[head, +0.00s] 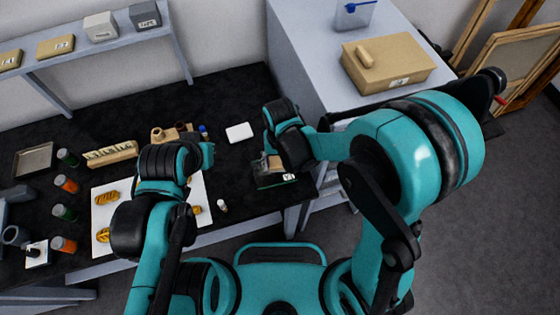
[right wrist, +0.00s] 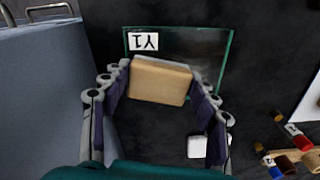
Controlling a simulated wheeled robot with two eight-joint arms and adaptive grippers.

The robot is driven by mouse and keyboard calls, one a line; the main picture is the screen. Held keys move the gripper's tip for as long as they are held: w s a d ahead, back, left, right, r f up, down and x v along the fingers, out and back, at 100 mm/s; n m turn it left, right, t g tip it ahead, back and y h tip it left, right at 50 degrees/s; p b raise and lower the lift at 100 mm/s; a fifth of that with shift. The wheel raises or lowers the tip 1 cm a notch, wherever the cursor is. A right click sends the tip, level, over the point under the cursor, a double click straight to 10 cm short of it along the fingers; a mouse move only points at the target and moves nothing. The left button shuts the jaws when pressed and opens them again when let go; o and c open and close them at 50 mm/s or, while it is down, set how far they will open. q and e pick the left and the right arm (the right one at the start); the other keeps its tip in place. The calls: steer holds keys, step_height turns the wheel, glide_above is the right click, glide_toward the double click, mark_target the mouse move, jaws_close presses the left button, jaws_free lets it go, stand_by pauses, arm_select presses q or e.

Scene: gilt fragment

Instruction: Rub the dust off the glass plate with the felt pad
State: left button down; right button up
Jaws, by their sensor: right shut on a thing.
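The glass plate (head: 268,183) lies flat on the black worktop near its right end. In the right wrist view the plate (right wrist: 208,48) is a clear pane with green edges and a white "Y1" label at one corner. Faint greyish haze shows through it. My right gripper (right wrist: 158,84) is shut on the felt pad (right wrist: 160,80), a pale wooden block, over the plate's near edge in that view. The block's underside is hidden, so I cannot tell whether it touches the glass. My left gripper (head: 203,153) is over the worktop, its fingers hidden by the arm.
A small white block (head: 239,132) lies left of the plate. A white sheet (head: 110,217) with gilt fragments lies under my left arm, with several jars and a grey tray (head: 35,160) at the left. A grey cabinet (head: 300,60) stands to the right, carrying a cardboard box (head: 388,62).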

mark_target(269, 171)
steer(key=shift+f, duration=0.15)
steer(key=shift+a, duration=0.1)
steer(key=shift+s+a, duration=0.25)
steer(key=shift+a, duration=0.65)
steer(key=shift+s+a, duration=0.2)
steer(key=shift+a, duration=0.65)
steer(key=shift+s+a+b, duration=0.25)
steer(key=shift+a+b, duration=0.05)
steer(key=shift+a, duration=0.6)
steer(key=shift+s+a+b, duration=0.25)
steer(key=shift+a+b, duration=0.05)
steer(key=shift+a, duration=0.55)
steer(key=shift+d, duration=0.1)
steer(key=shift+w+d+b, duration=0.15)
steer(key=shift+w+d, duration=0.1)
steer(key=shift+d, duration=0.65)
steer(key=shift+w+d+b, duration=0.15)
steer(key=shift+w+d, duration=0.05)
steer(key=shift+d, duration=0.65)
steer(key=shift+w+d, duration=0.3)
steer(key=shift+d, duration=0.65)
steer(key=shift+w+d, duration=0.25)
steer(key=shift+d, duration=0.65)
